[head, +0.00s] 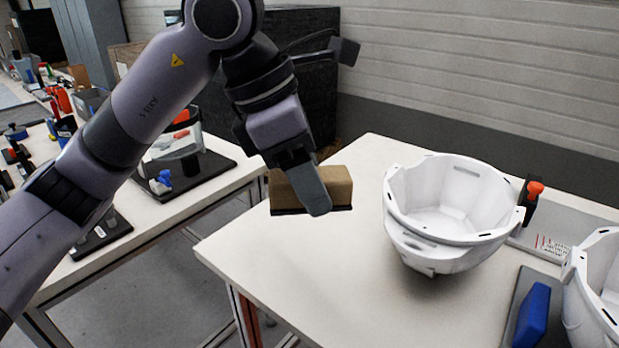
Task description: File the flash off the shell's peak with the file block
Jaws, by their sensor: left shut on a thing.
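A white helmet shell (440,245) lies open side up on the white table, right of the middle in the head view. My left gripper (308,190) is shut on the file block (335,186), a tan block with a dark underside. The gripper holds it at the table's left edge, left of the shell and apart from it. One finger covers part of the block's near face. I cannot make out flash on the shell's peak. My right gripper is not in view.
A second white shell (598,290) is cut off at the right edge, beside a blue block (533,315) on a dark mat. An orange-topped tool (533,190) stands behind the first shell. The front of the table (330,280) is clear. Another bench with tools is at left.

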